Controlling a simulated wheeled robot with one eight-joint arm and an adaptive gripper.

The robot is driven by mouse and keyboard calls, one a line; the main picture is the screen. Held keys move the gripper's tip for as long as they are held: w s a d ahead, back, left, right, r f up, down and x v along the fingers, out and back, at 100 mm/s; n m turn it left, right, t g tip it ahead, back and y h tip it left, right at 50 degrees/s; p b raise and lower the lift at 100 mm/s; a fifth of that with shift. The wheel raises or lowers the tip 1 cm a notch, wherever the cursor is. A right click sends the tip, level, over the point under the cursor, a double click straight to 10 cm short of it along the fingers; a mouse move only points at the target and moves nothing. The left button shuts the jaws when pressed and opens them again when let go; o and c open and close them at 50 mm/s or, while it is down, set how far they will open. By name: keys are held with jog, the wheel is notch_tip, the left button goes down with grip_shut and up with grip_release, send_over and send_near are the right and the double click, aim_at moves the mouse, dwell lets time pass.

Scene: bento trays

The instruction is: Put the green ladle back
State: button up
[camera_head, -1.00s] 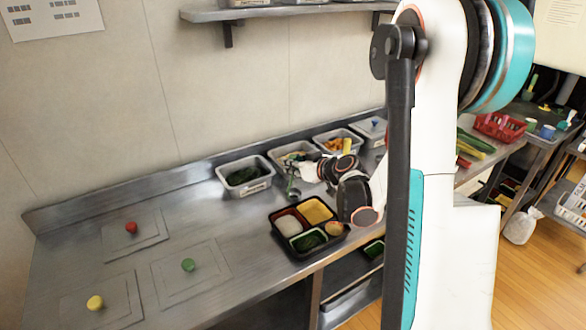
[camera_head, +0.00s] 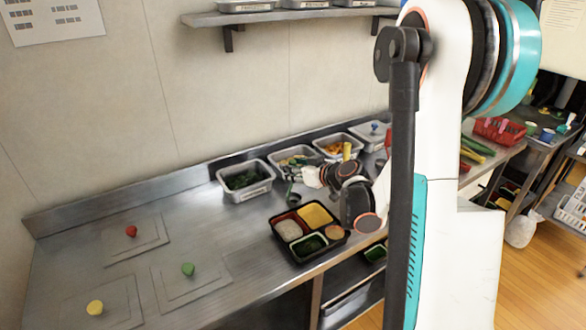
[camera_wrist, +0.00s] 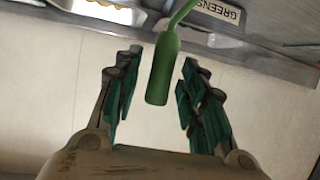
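The green ladle's handle (camera_wrist: 163,72) stands between my gripper's (camera_wrist: 158,80) fingers in the wrist view. There is a visible gap on both sides, so the fingers are open around it and seem not to touch it. The handle's thin stem curves up to the right, toward a bin labelled GREENS (camera_wrist: 215,10). In the head view my gripper (camera_head: 310,177) is low over the counter, in front of the rear bins. A small dark ladle shape (camera_head: 292,198) shows just below it; its bowl is hard to make out. The greens bin (camera_head: 246,191) is to its left.
A black bento tray (camera_head: 284,252) with filled compartments sits in front of my gripper. More bins (camera_head: 297,150) line the wall, one with a yellow handle (camera_head: 347,151).

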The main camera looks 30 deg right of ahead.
jog(key=p+v, duration=0.2)
jog(key=v, duration=0.9)
jog(key=shift+p, duration=0.3)
